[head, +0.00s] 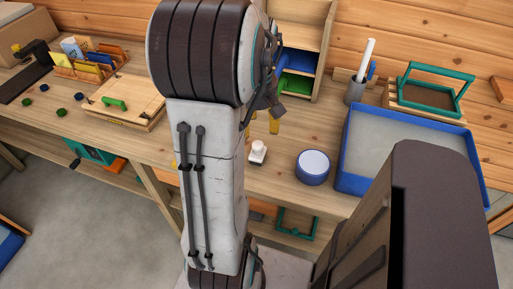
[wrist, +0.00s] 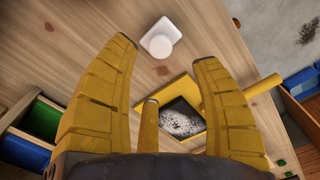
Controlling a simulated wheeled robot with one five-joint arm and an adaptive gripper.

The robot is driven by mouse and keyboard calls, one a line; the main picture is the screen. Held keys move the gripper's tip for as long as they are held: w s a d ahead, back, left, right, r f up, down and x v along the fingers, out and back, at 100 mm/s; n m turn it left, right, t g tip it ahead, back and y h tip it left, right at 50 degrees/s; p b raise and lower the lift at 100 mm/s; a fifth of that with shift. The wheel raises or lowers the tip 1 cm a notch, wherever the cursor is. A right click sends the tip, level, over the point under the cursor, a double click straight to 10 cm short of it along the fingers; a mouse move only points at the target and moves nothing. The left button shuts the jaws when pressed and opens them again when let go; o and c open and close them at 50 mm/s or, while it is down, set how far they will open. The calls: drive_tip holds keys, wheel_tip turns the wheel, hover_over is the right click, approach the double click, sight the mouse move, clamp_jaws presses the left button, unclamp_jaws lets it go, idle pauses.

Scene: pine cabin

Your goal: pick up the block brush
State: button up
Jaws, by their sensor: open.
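A small white block with a round knob on top stands on the wooden bench; it looks like the block brush (head: 257,152). In the wrist view the block brush (wrist: 160,40) lies beyond and between my fingertips, nearer the left one, with bare wood around it. Any bristles under it are hidden. My gripper (wrist: 165,55) is open with its yellow fingers spread and nothing between them. In the head view my arm hides most of the gripper.
A yellow frame with a speckled grey inside (wrist: 182,120) and a handle lies below my right finger in the wrist view. A round blue tub (head: 313,168) and large blue tray (head: 350,182) stand right of the brush. Shelf bins (head: 298,62) are behind.

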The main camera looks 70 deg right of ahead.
sight(257, 144)
drive_tip(key=shift+a+n, duration=0.2)
drive_tip(key=shift+n, duration=1.5)
drive_tip(key=shift+s+d+f+b, duration=0.1)
drive_tip(key=shift+f+b, duration=0.05)
drive_tip(key=shift+f, duration=1.7)
drive_tip(key=shift+d+f+b, duration=0.1)
drive_tip(key=shift+f+b, duration=0.05)
drive_tip(key=shift+f, duration=1.65)
drive_tip(key=shift+a, duration=0.1)
clamp_jaws()
